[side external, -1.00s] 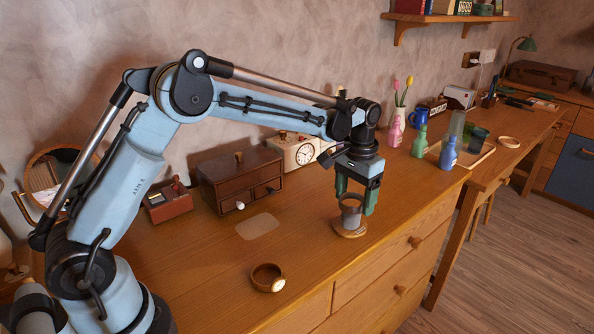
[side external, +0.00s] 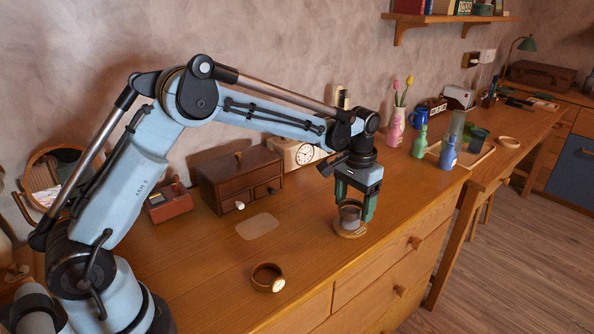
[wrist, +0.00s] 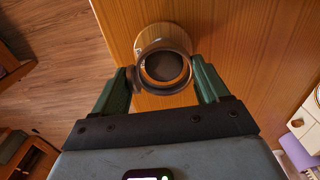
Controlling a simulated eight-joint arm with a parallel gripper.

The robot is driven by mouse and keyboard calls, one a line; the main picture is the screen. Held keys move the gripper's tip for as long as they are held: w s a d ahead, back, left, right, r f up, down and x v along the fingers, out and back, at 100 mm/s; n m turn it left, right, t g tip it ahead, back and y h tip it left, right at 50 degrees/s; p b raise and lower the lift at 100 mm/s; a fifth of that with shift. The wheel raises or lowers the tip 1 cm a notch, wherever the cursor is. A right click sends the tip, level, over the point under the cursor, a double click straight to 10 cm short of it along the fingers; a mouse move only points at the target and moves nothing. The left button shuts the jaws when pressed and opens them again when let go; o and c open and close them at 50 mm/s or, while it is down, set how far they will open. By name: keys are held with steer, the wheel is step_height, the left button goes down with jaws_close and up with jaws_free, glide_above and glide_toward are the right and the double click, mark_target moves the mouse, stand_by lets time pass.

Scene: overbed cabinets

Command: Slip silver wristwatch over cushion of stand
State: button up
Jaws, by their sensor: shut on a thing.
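The silver wristwatch (side external: 349,211) is a grey band closed into a ring, held between the green fingers of my gripper (side external: 355,207). It also shows in the wrist view (wrist: 138,79), where my gripper (wrist: 163,82) has a finger on each side of it. The stand is directly below, with a round wooden base (side external: 350,231) on the desk. In the wrist view, a dark round top, apparently the cushion (wrist: 163,66), shows inside the ring. The band looks to be around the cushion, but fingers and band hide how far down it sits.
A brown watch with a pale face (side external: 268,278) lies on the desk at the front. A flat tan mat (side external: 257,226), a small drawer chest (side external: 240,180) and a clock (side external: 304,154) are to the left and behind. Bottles (side external: 448,152) and a tray stand to the right.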

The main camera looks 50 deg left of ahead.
mark_target(353, 211)
steer(key=shift+f, duration=1.7)
steer(key=o, duration=1.1)
steer(key=shift+r, duration=0.1)
step_height(353, 211, up, 12)
